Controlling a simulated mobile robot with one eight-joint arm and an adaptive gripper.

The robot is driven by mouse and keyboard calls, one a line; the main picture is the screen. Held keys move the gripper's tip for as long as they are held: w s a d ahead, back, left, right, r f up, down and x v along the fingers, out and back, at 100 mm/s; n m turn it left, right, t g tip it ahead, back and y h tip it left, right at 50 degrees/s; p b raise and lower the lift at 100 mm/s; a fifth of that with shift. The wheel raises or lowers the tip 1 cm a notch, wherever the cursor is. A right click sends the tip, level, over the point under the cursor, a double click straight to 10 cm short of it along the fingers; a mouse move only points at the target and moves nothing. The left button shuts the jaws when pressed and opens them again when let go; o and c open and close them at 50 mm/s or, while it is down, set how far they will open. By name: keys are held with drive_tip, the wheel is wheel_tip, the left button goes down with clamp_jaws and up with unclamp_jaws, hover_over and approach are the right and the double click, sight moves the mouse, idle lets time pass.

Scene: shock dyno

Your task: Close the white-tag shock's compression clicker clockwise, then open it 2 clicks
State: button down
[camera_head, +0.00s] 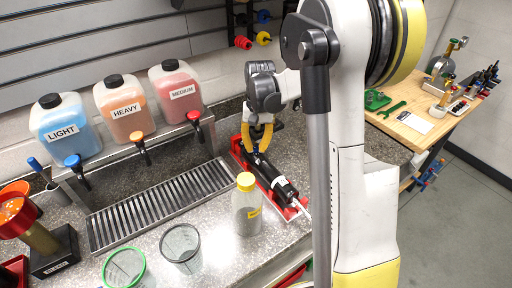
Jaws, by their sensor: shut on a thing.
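A black shock (272,174) lies in a red cradle (243,160) on the speckled counter, running from upper left to lower right. A white tag (280,181) shows on its body, and a light rod extends from its near end. My gripper (259,148) points down at the far end of the shock, its yellow fingers shut on that end. The compression clicker is hidden or too small to make out between the fingers.
Three fluid jugs, light (66,131), heavy (125,108) and medium (177,90), stand behind a drip grate (160,205). A yellow-capped bottle (246,208) stands close left of the cradle. Two clear cups (182,250) are in front. A wooden bench (408,118) is at right.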

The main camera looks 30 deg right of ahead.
drive_tip(key=shift+m, duration=2.3)
drive_tip(key=c, duration=1.3)
unclamp_jaws()
drive_tip(key=shift+o, duration=0.2)
wheel_tip(320, 180, up, 12)
drive_tip(key=d, duration=0.1)
drive_tip(key=shift+w, duration=0.15)
